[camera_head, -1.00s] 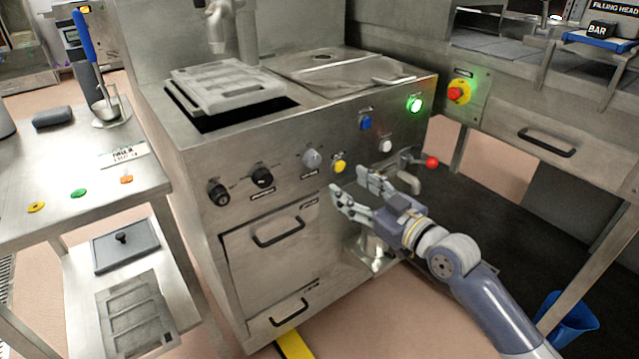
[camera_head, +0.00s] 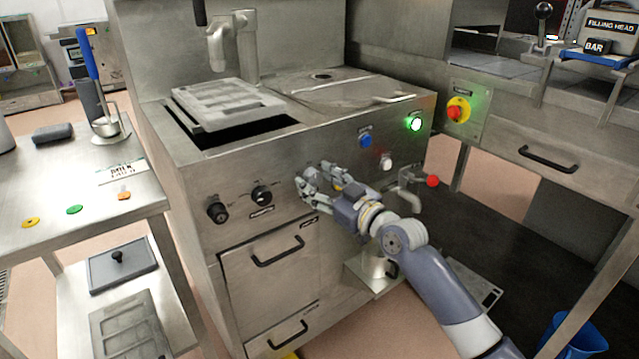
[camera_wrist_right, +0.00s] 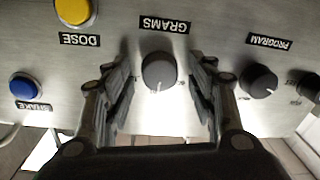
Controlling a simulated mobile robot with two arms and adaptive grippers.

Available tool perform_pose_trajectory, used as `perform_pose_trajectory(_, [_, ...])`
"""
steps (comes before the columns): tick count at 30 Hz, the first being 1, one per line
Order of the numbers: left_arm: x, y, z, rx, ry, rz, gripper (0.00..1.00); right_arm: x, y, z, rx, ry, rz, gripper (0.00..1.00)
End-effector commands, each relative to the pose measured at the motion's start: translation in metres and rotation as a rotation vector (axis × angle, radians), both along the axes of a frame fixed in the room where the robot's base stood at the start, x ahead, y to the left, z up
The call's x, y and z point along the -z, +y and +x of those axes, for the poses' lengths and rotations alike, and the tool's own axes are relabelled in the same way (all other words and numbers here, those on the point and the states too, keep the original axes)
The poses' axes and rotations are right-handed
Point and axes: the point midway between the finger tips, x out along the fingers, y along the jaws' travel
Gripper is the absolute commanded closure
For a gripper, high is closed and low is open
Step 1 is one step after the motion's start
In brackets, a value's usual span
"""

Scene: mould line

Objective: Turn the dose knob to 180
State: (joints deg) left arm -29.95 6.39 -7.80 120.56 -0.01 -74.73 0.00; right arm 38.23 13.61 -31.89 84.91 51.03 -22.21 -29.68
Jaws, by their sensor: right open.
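The dose knob is a round grey dial (camera_wrist_right: 159,70) under a GRAMS label in the wrist view, which shows the labels upside down. Its pale pointer mark is toward the bottom of that view; the scale numbers are too small to read. My right gripper (camera_wrist_right: 159,92) is open, with one finger on each side of the dial and a gap to it. In the head view my right gripper (camera_head: 307,186) is at the front panel and largely hides the dial. My left gripper is not in view.
A black PROGRAM knob (camera_wrist_right: 258,80) sits beside the dial, with another dark knob (camera_head: 217,212) further left in the head view. On the other side are a yellow DOSE button (camera_wrist_right: 74,11) and blue SHAKE button (camera_wrist_right: 26,87). A red-tipped lever (camera_head: 432,181) sticks out right.

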Motion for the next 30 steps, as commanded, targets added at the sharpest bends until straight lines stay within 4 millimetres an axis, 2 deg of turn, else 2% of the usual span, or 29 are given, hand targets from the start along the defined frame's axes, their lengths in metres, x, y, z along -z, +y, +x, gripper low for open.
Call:
perform_pose_trajectory(5, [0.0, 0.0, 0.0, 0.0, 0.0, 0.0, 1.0, 0.0, 0.0, 0.0, 0.0, 0.0, 0.0, 0.48])
perform_pose_trajectory(6, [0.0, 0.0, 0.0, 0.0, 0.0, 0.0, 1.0, 0.0, 0.0, 0.0, 0.0, 0.0, 0.0, 0.52])
perform_pose_trajectory(11, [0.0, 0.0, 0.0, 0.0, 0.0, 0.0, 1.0, 0.0, 0.0, 0.0, 0.0, 0.0, 0.0, 0.89])
perform_pose_trajectory(12, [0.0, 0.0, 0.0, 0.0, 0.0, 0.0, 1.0, 0.0, 0.0, 0.0, 0.0, 0.0, 0.0, 0.92])
perform_pose_trajectory(24, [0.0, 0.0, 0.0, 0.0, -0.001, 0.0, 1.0, 0.0, 0.0, 0.0, 0.0, 0.03, 0.042, 0.93])
perform_pose_trajectory(30, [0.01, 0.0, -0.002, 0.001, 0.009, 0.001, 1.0, 0.0, 0.0, 0.0, 0.001, 0.1, 0.138, 0.93])
